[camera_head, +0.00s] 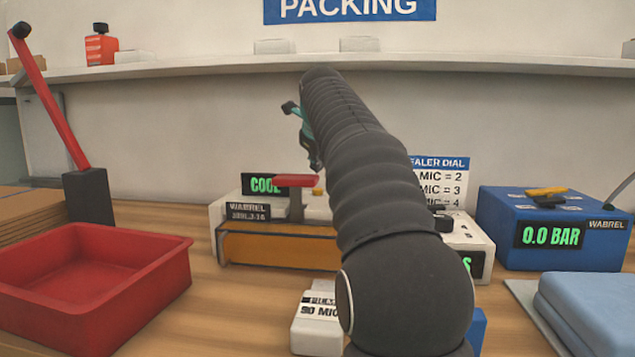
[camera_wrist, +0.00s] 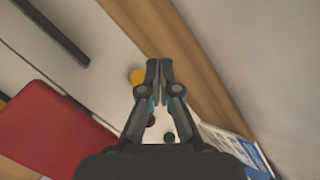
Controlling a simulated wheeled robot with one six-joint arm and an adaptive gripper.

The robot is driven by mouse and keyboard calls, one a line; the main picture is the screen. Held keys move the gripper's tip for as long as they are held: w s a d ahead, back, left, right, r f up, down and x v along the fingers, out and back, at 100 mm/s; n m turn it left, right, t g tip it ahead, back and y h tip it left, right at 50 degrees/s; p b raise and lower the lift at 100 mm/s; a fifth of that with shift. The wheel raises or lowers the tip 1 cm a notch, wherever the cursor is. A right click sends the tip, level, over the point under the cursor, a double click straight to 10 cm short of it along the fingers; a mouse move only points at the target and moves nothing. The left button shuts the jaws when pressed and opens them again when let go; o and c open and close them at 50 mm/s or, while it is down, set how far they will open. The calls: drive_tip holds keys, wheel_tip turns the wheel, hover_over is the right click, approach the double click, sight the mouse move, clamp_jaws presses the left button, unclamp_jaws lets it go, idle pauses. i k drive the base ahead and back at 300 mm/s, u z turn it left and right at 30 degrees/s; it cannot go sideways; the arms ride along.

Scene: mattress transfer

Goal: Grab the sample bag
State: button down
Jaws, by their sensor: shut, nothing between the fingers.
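I cannot make out a sample bag for certain in either view. My gripper (camera_head: 307,138) is partly hidden behind my dark arm in the head view, raised above the sealer. In the wrist view my gripper (camera_wrist: 159,66) is shut with its fingertips together and nothing between them. Below it is the white top of the sealer (camera_head: 228,220), with a yellow knob (camera_wrist: 137,76) near the fingertips and a red handle (camera_head: 296,181) to the left. The handle also shows large in the wrist view (camera_wrist: 55,130).
A red tray (camera_head: 165,268) with a red lever (camera_head: 50,95) behind it stands at left. A blue pressure box (camera_head: 500,240) reading 0.0 BAR and folded blue pads (camera_head: 595,300) are at right. A white labelled block (camera_head: 308,335) sits in front. A shelf (camera_head: 200,70) runs behind.

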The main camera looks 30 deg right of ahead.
sight(316, 331)
drive_tip(key=k, duration=1)
